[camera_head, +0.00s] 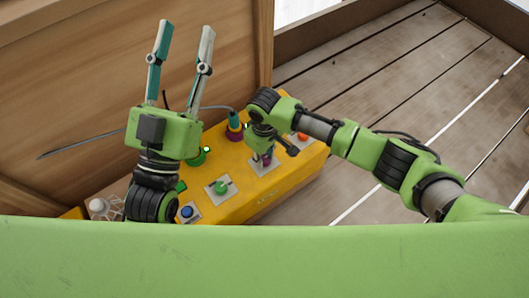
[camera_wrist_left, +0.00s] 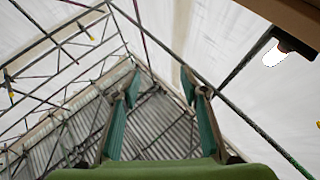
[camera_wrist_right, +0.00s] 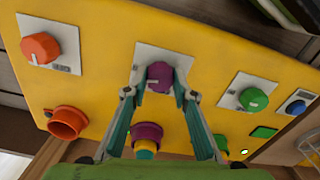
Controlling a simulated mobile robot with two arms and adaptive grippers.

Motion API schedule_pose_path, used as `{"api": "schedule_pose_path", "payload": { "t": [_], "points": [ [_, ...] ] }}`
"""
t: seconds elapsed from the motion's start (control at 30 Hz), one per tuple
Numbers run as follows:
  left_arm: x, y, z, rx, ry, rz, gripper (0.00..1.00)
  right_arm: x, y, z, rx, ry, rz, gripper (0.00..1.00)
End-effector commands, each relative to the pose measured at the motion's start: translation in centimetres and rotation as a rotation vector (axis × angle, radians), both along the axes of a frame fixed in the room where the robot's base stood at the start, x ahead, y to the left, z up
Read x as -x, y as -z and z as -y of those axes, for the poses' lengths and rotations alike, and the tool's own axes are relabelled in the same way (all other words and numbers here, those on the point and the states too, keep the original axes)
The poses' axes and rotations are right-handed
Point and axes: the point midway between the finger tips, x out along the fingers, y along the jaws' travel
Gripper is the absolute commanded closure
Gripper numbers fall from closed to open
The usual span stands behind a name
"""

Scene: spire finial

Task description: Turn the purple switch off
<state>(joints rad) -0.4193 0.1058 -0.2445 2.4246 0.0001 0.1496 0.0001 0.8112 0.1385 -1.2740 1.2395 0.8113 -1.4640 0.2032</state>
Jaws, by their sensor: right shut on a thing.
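The purple switch (camera_wrist_right: 159,77) is a round knob on a white plate (camera_wrist_right: 150,54) on the yellow control box (camera_head: 240,207). A small pale mark shows on its face in the right wrist view. My right gripper (camera_wrist_right: 160,94) has one fingertip on each side of the knob and is shut on it. In the head view the purple switch (camera_head: 267,159) is partly hidden by my right gripper (camera_head: 268,150). My left gripper (camera_head: 186,30) is raised to the left of the box, open and empty, with its fingers pointing up.
An orange knob (camera_wrist_right: 40,48) and a green knob (camera_wrist_right: 253,99) flank the purple one. A blue button (camera_wrist_right: 295,107) is further right. Orange (camera_wrist_right: 67,123) and purple (camera_wrist_right: 147,133) sockets lie nearby. A wooden wall (camera_head: 100,90) stands behind; plank floor (camera_head: 400,80) is clear.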

Motion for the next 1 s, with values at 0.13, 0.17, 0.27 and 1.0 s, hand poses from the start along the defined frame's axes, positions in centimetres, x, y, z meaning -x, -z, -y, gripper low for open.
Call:
{"api": "schedule_pose_path", "payload": {
  "t": [0.13, 0.17, 0.27, 1.0],
  "points": [
    [-1.9, 3.5, 0.0, -0.055, -0.011, -0.194, 0.6, 0.1, -0.2, 0.0, 0.0, -0.027, -0.003, 0.96],
    [-2.2, 4.3, 0.0, -0.065, -0.013, -0.231, 0.6, 0.1, -0.2, 0.0, 0.001, -0.033, -0.002, 0.96],
    [-2.8, 6.8, -0.2, -0.097, -0.02, -0.35, 0.6, 0.0, -0.2, 0.0, 0.0, -0.053, -0.001, 0.96],
    [0.1, 20.7, -2.7, -0.257, -0.056, -0.995, 0.6, 0.1, -0.1, 0.0, -0.001, -0.224, -0.002, 0.96]
  ]
}}
